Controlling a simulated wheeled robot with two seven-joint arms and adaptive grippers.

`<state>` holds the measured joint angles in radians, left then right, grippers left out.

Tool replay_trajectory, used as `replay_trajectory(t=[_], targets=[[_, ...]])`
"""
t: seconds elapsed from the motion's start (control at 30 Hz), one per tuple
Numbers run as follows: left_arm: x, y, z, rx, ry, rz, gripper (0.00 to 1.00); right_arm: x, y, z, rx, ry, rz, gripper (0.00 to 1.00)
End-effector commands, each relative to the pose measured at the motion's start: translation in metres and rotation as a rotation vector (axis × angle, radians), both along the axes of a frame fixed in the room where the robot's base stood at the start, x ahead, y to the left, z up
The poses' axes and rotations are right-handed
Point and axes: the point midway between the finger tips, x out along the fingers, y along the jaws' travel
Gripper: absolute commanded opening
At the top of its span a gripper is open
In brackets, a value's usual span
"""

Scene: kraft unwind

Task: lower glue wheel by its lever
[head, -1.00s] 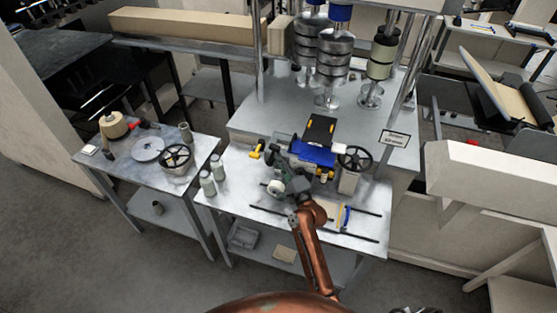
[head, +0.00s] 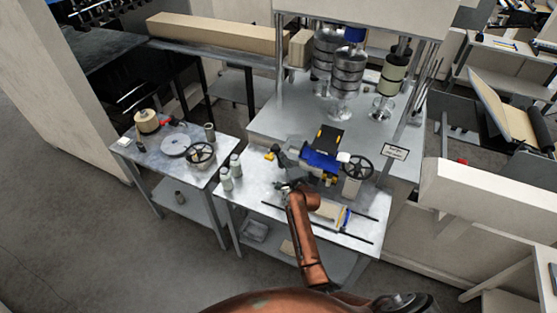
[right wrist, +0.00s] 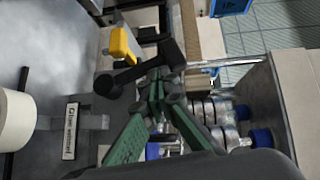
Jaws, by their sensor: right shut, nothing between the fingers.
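My right gripper (head: 285,160) is at the left side of the blue-and-black machine unit (head: 321,160) on the metal bench. In the right wrist view its green finger links run together to dark tips (right wrist: 160,72), shut with nothing held. A small yellow handle (head: 268,156) lies just left of the gripper; it also shows in the wrist view (right wrist: 122,45) beside a dark bar. I cannot tell whether the tips touch that bar. The glue wheel is not clearly made out, partly behind my gripper and arm. My left gripper is not in view.
A black handwheel (head: 357,167) stands right of the unit. Pale green bottles (head: 226,178) stand at the bench's left. A side table (head: 150,160) holds a spool, disc and another handwheel. Steel posts and stacked rollers (head: 348,70) rise behind.

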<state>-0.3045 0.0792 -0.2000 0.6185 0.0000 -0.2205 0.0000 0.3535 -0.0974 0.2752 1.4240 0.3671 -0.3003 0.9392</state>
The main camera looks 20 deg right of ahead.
Motion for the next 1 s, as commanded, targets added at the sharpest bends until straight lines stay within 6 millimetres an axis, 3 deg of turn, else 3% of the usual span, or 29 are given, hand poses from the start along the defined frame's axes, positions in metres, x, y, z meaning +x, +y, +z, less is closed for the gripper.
replay_trajectory(t=[0.53, 1.0], targets=[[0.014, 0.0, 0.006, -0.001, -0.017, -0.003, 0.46, 0.028, 0.017, -0.003, 0.001, -0.003, -0.009, 0.0], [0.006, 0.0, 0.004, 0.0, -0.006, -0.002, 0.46, 0.037, 0.025, -0.007, 0.002, -0.005, -0.01, 0.0]])
